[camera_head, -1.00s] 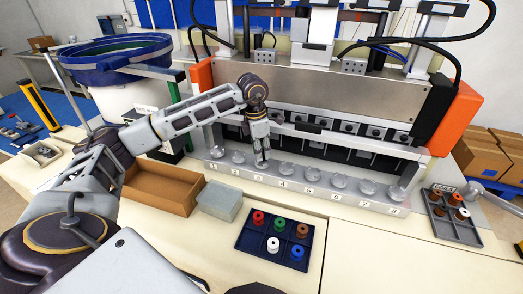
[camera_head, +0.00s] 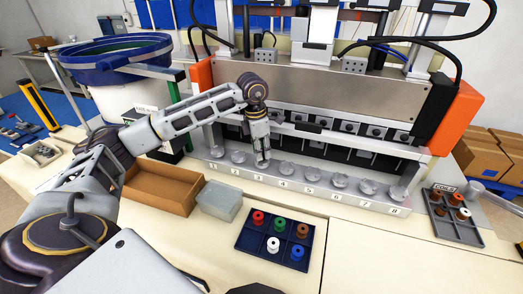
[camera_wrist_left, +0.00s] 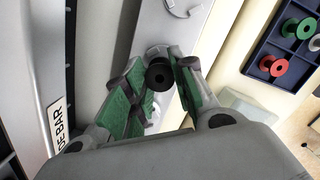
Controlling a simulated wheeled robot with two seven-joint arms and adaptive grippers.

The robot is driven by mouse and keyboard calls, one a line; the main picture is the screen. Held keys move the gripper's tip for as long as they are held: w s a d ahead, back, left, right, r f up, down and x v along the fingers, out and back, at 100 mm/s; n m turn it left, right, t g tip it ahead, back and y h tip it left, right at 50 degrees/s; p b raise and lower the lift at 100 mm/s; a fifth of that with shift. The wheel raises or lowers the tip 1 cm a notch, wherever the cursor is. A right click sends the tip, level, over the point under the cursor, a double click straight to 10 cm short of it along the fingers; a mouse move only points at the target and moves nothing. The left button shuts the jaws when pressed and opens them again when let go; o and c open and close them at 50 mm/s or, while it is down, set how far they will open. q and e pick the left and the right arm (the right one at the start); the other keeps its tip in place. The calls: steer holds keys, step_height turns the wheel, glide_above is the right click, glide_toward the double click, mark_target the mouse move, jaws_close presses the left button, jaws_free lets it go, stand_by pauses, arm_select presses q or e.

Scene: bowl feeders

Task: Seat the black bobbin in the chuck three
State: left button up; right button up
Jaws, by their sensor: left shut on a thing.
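The black bobbin (camera_wrist_left: 160,75) shows in the left wrist view between the green finger pads of my left gripper (camera_wrist_left: 157,88), which is shut on it. In the head view my left gripper (camera_head: 262,163) points straight down over the chuck row at the label 3, and it hides chuck three and the bobbin there. I cannot tell whether the bobbin is fully down in the chuck. Chuck two (camera_head: 238,157) and chuck four (camera_head: 287,169) show empty on either side. My right gripper is not in view.
A dark blue tray (camera_head: 252,258) holds red, green, brown, white and blue bobbins. A brown open box (camera_head: 163,190) and a grey box (camera_head: 218,200) stand left of it. The machine's front (camera_head: 320,90) rises behind the chucks. Another tray (camera_head: 452,233) sits at right.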

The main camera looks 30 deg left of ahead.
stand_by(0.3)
arm_select(q)
steer(key=shift+f, duration=0.15)
steer(key=shift+f+b, duration=0.45)
stand_by(0.4)
steer(key=o, duration=0.6)
steer(key=shift+c, duration=0.2)
steer(key=shift+r, duration=0.15)
